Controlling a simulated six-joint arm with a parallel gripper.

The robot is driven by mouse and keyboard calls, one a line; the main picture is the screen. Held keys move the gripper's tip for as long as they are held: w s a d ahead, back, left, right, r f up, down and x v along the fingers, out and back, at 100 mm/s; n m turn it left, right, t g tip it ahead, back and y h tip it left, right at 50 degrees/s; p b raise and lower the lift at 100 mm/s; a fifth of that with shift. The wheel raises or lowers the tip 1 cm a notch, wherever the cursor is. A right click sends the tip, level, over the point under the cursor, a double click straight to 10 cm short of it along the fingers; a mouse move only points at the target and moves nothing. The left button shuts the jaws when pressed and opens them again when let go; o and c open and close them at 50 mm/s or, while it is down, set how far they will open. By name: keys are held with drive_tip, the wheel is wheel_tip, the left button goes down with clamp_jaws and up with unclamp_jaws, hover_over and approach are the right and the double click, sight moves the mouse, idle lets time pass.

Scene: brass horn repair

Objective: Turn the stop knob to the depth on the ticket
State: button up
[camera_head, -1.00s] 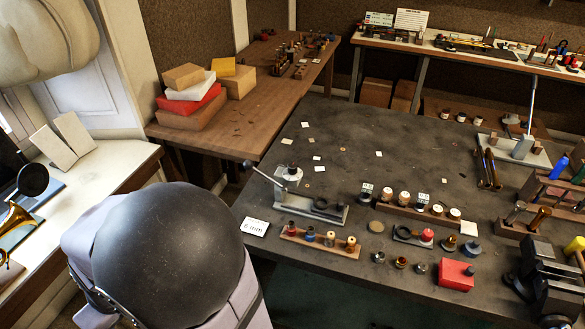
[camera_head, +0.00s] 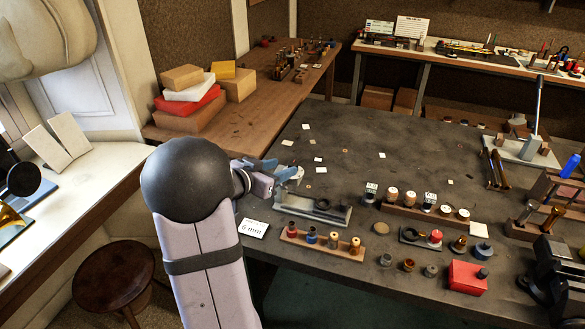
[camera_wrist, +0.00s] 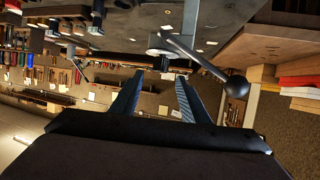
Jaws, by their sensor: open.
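The ticket (camera_head: 254,228) is a white card reading "6 mm", at the table's front-left edge. Beside it stands a grey fixture (camera_head: 318,213) with a long base. My gripper (camera_head: 281,170) is at the fixture's left end and hides much of it. In the wrist view, my gripper (camera_wrist: 158,82) is open, with nothing between the fingers. A lever with a dark ball end (camera_wrist: 237,87) and a pale round part (camera_wrist: 160,44) lie beyond the fingertips. I cannot tell which part is the stop knob, nor read any depth mark.
A wooden rack with coloured pieces (camera_head: 322,244) stands in front of the fixture. Another rack (camera_head: 424,214) and a red block (camera_head: 467,278) are to its right. Stacked boxes (camera_head: 190,103) are on the left bench. The table's middle holds only small paper scraps.

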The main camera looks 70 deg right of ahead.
sight(291, 164)
drive_tip(key=shift+p+x, duration=0.7)
drive_tip(key=shift+x, duration=2.95)
drive_tip(key=shift+f, duration=0.1)
clamp_jaws()
drive_tip(key=shift+w+p, duration=0.1)
drive_tip(key=shift+p, duration=0.2)
